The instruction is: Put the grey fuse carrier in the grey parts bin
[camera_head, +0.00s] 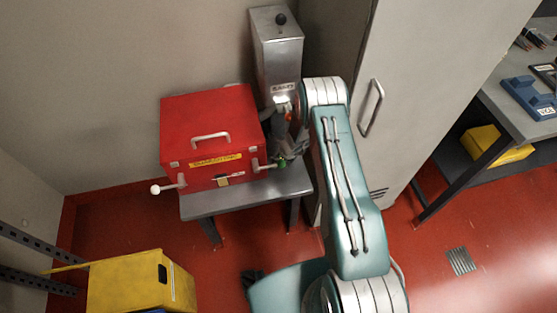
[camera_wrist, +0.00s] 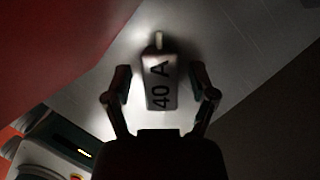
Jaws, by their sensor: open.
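The grey fuse carrier (camera_wrist: 160,83), marked "40 A", rests on the grey metal bench top in the wrist view, with a pale tab at its far end. My gripper (camera_wrist: 160,78) is open, with one finger on each side of the carrier and a visible gap at both sides. In the head view my gripper (camera_head: 284,150) is over the bench just right of the red box, and the carrier cannot be made out there. I cannot pick out a grey parts bin in either view.
The red box (camera_head: 208,125) with side levers fills most of the small bench (camera_head: 240,203). A tall metal canister (camera_head: 277,50) stands behind my gripper. A grey cabinet (camera_head: 425,70) is at right. A yellow container (camera_head: 130,285) is at lower left, with open red floor nearby.

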